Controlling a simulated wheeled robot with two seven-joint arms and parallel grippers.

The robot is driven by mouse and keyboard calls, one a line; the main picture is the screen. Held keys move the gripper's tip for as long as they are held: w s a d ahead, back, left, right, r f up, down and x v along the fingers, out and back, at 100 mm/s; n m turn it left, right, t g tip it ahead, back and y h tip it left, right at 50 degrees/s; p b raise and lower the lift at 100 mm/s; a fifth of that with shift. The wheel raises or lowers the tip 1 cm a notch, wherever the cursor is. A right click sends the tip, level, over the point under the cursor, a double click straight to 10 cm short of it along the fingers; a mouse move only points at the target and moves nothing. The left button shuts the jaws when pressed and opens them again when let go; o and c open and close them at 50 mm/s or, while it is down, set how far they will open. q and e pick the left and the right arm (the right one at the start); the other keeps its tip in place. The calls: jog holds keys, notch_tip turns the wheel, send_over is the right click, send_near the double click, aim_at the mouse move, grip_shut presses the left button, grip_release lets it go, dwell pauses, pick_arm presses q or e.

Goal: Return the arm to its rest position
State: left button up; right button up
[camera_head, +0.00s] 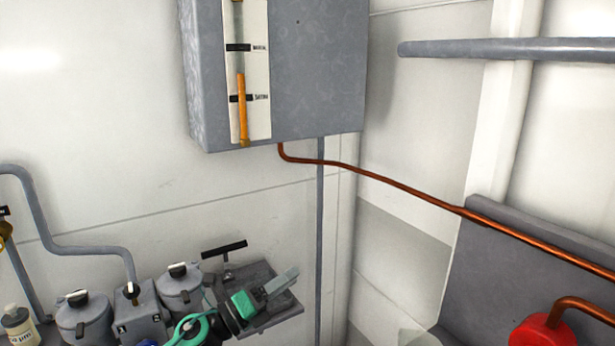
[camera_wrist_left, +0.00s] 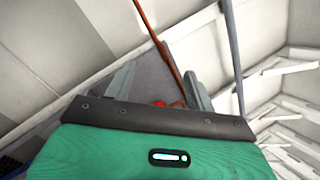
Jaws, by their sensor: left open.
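My left gripper (camera_head: 281,284) is low in the head view, with a green body and grey fingers. It is in front of a dark grey plate (camera_head: 262,268) by the wall, and I cannot tell whether they touch. In the left wrist view, my left gripper (camera_wrist_left: 160,82) has its two grey fingers spread apart with nothing held between them. Beyond them show a copper pipe (camera_wrist_left: 163,50) and a small red part, apart from the fingers. My right gripper is in neither view.
Lidded grey canisters (camera_head: 84,320) and a grey box (camera_head: 139,315) stand left of the gripper, with a small bottle (camera_head: 19,325) at far left. A grey wall cabinet (camera_head: 310,70) hangs above. A red round part (camera_head: 535,332) is at lower right.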

pick_arm(q)
jog(key=s+a+f+n+t+y, duration=0.2)
jog(key=s+a+f+n+y, duration=0.2)
jog(key=a+f+n+y, duration=0.65)
jog(key=s+a+f+n+t+y, duration=0.4)
jog(key=n+y, duration=0.3)
jog(key=n, duration=0.9)
jog(key=s+a+f+n+g, duration=0.2)
jog(key=s+f+n+g, duration=0.2)
jog(key=s+f+g, duration=0.7)
jog(key=s+a+f+n+g, duration=0.25)
jog(key=s+f+n, duration=0.2)
jog(key=s, duration=1.25)
notch_tip(320, 180, down, 30)
jog(key=g, duration=0.2)
jog(key=s+a+f, duration=0.2)
jog(key=s+f, duration=1.7)
jog(key=shift+a+f+g+y, duration=0.3)
jog(key=shift+a+g+y, duration=0.05)
jog(key=shift+g+y, duration=0.1)
